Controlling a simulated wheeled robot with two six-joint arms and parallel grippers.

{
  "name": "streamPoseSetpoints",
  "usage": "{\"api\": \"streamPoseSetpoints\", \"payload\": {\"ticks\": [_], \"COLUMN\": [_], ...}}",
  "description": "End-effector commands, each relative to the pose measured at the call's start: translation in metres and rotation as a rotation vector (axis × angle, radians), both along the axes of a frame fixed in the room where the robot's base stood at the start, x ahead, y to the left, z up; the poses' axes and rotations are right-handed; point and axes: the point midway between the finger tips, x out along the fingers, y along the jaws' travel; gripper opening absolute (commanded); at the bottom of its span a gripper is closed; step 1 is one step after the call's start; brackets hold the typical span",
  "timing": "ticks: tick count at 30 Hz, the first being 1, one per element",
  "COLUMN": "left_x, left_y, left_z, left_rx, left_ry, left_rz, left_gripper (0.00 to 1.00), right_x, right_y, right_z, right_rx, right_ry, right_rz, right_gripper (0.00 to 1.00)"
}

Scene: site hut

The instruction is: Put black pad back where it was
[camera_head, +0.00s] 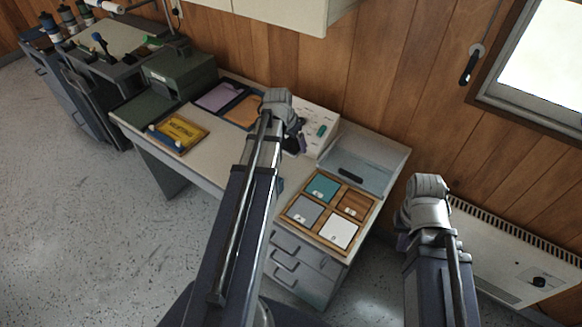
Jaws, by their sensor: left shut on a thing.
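My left gripper (297,138) is over the desk, in front of the white panel, with its arm crossing the middle of the view. It is shut on a small dark thing that looks like the black pad (294,145); the wrist hides much of it. A wooden tray (313,231) at the desk's right holds teal, brown, grey and white squares. A dark blue tray (231,112) behind my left arm holds a purple and an orange square; its right end is partly hidden. My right gripper (403,241) is right of the desk, apart from it, with its fingers mostly hidden.
A clear-looking bin (375,165) with a dark handle stands behind the wooden tray. A white panel (327,122) with a green piece is at the wall side. Bare desktop (215,152) lies between.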

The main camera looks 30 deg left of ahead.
Motion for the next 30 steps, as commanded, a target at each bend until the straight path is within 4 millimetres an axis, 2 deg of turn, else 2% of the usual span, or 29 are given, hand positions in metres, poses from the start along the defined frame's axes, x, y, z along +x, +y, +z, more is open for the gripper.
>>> {"api": "streamPoseSetpoints", "payload": {"ticks": [2, 8, 21, 30], "left_x": [-0.006, -0.005, -0.005, -0.005], "left_y": [0.005, 0.006, 0.006, 0.006], "left_z": [0.001, -0.004, -0.062, -0.068], "left_rx": [0.000, 0.000, 0.000, 0.000], "left_ry": [0.000, 0.000, 0.000, 0.000], "left_rz": [0.009, 0.010, 0.010, 0.010], "left_gripper": [0.31, 0.31, 0.31, 0.31], "right_x": [0.000, 0.000, 0.000, 0.000], "right_y": [0.000, 0.000, 0.000, 0.000], "right_z": [0.001, -0.004, -0.062, -0.068], "right_rx": [0.000, 0.000, 0.000, 0.000], "right_ry": [0.000, 0.000, 0.000, 0.000], "right_rz": [0.000, 0.000, 0.000, 0.000], "right_gripper": [0.00, 0.00, 0.00, 0.00]}}
